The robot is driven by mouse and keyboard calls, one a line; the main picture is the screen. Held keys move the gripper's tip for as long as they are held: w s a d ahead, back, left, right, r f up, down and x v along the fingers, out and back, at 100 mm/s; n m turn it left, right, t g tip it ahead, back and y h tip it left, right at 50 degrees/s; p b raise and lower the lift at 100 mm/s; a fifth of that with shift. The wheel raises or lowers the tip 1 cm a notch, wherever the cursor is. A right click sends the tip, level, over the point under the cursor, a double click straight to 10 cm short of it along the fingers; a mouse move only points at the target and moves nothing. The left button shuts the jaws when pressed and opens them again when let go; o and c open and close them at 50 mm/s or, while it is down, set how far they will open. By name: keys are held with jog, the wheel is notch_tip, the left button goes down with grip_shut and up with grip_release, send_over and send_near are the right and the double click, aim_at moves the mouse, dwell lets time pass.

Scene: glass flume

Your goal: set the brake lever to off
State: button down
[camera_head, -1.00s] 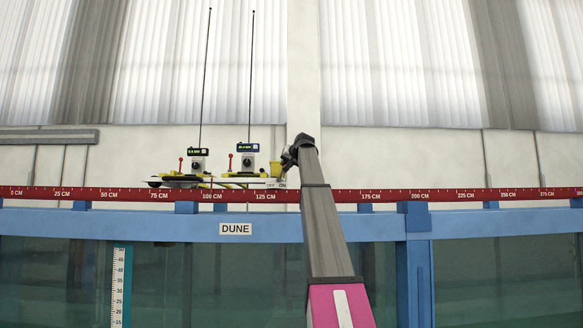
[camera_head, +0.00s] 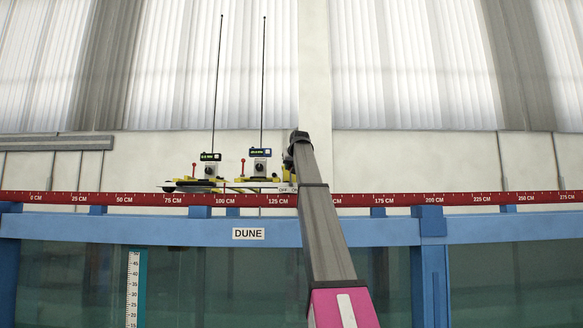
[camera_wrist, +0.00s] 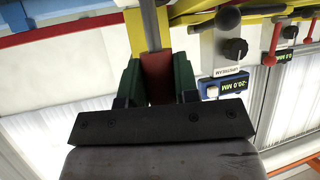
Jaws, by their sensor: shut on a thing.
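In the wrist view, my gripper (camera_wrist: 157,92) has its green-padded fingers closed on both sides of the red grip of the brake lever (camera_wrist: 157,68), whose grey stem runs up out of the frame. In the head view, my gripper (camera_head: 291,160) is small and dark, at the right end of the yellow carriages. An OFF / ON label (camera_head: 288,189) shows just below it, partly behind my arm. The lever itself is hidden there by my gripper, so I cannot tell which mark it points to.
Two instrument carriages with displays (camera_head: 210,157) and tall thin rods stand left of my gripper. In the wrist view, a dark knob (camera_wrist: 236,49), an UPSTREAM label (camera_wrist: 226,71) and another red lever (camera_wrist: 273,42) are close on the right. A red scale rail (camera_head: 120,199) runs below.

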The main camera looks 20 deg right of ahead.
jog(key=c, duration=0.9)
grip_release()
jog(key=shift+o, duration=0.2)
jog(key=v, duration=1)
jog(key=shift+s+r, duration=0.25)
jog(key=shift+s, duration=0.1)
jog(key=shift+a, duration=0.15)
